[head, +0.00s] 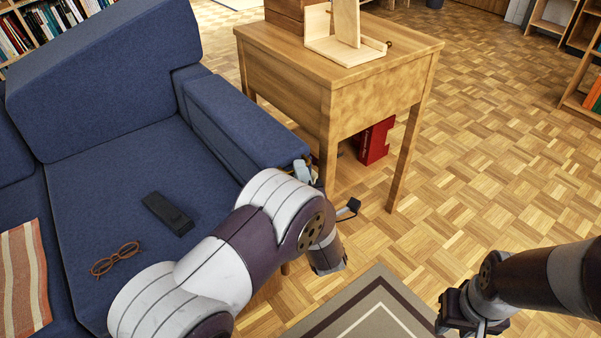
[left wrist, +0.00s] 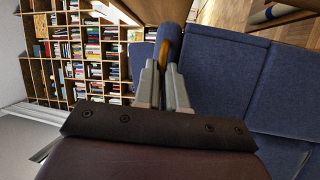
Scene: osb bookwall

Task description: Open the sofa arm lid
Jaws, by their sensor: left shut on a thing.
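The blue sofa arm (head: 240,120) runs along the right side of the sofa, beside the wooden side table. Its lid (head: 250,110) lies flat on top and looks closed. My left gripper (head: 302,170) is at the front end of the sofa arm, mostly hidden behind my own wrist. In the left wrist view its grey fingers (left wrist: 163,68) are shut on the front edge of the blue lid (left wrist: 171,36), with a small orange-brown piece beside it. The exact contact is hard to see. My right gripper (head: 465,318) is low at the right, over the floor; its fingers are unclear.
The wooden side table (head: 290,83) stands close beside the sofa arm, with a wooden holder (head: 345,48) on top and a red object (head: 374,142) beneath. A black remote (head: 168,214) and glasses (head: 115,259) lie on the seat. Parquet floor (head: 490,150) is open at right.

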